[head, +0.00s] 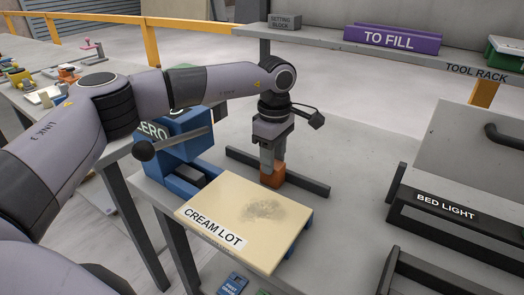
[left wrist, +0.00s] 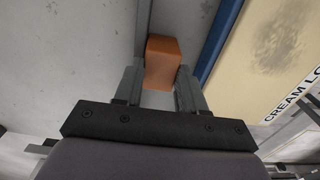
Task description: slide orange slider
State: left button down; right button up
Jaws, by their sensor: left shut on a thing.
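The orange slider (head: 272,176) is a small orange block by the dark rail (head: 312,184) behind the cream slab. My left gripper (head: 270,160) points down at it from above, with the block between its fingers. In the left wrist view the orange slider (left wrist: 162,62) shows between the two fingertips of my left gripper (left wrist: 160,80), which is shut on it. My right gripper is not in view.
The slab labelled CREAM LOT (head: 250,210) lies just in front of the slider. A blue machine (head: 180,145) stands to the left. The BED LIGHT unit (head: 450,215) is at the right. A tool rack shelf (head: 400,58) runs behind.

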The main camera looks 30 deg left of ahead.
pick_arm(q)
jog(key=c, duration=0.6)
grip_release()
jog(key=shift+c, duration=0.2)
notch_tip(320, 180, up, 7)
jog(key=shift+f, duration=0.15)
jog(key=shift+r, duration=0.25)
